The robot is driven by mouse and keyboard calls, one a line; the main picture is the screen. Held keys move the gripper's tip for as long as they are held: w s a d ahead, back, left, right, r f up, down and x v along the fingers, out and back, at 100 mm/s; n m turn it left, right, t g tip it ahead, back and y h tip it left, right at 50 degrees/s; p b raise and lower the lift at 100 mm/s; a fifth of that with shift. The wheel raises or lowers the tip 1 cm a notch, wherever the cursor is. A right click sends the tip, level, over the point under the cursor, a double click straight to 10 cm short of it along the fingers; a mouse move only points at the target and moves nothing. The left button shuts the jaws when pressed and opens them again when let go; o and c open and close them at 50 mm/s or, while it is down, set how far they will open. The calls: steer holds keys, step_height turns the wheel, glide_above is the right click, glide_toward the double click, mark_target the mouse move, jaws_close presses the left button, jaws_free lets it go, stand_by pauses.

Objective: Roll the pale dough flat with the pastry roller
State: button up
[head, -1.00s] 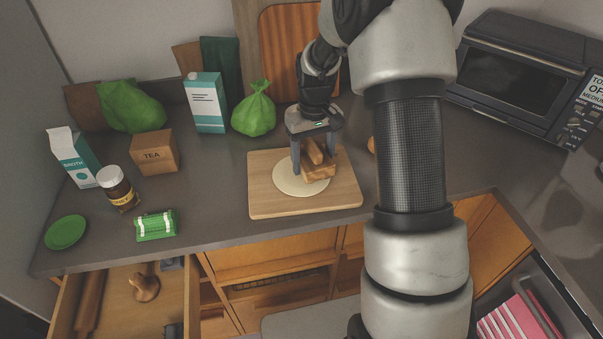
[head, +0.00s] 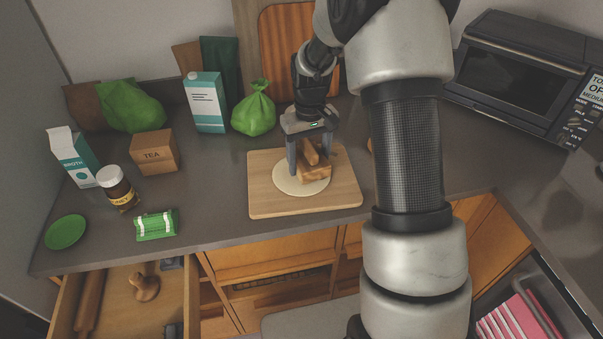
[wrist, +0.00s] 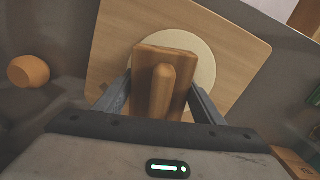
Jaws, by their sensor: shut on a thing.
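The pale dough (head: 288,184) is a flat round disc on a wooden board (head: 342,196); it also shows in the wrist view (wrist: 204,62). My gripper (head: 311,158) points down over the board, its fingers on either side of a wooden tool (head: 314,174). This tool has a boxy body and a rounded bar handle, seen in the wrist view (wrist: 162,90). It covers part of the dough; I cannot tell whether it touches it. A long wooden cylinder like a rolling pin (head: 89,298) lies in the open drawer at lower left.
The drawer (head: 190,290) also holds a knobbed wooden piece (head: 146,288). A green bag (head: 254,115) and a teal carton (head: 205,102) stand behind the board. A tea box (head: 154,152), jar (head: 117,189) and green packet (head: 156,224) are left. A toaster oven (head: 520,75) stands right.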

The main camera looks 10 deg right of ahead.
steer(key=shift+s+a+f, duration=0.1)
steer(key=shift+s+a, duration=0.05)
steer(key=shift+a, duration=0.5)
steer(key=shift+s+a, duration=0.1)
steer(key=shift+a, duration=0.5)
steer(key=shift+s+a+r, duration=0.1)
steer(key=shift+s+a, duration=0.1)
steer(key=shift+a, duration=1)
steer(key=shift+s+a+r, duration=0.1)
steer(key=shift+s+a, duration=0.1)
steer(key=shift+a, duration=1)
steer(key=shift+w+r, duration=0.1)
steer(key=shift+r, duration=0.05)
step_height(320, 180, up, 8)
steer(key=p, duration=0.5)
steer(key=shift+d, duration=0.1)
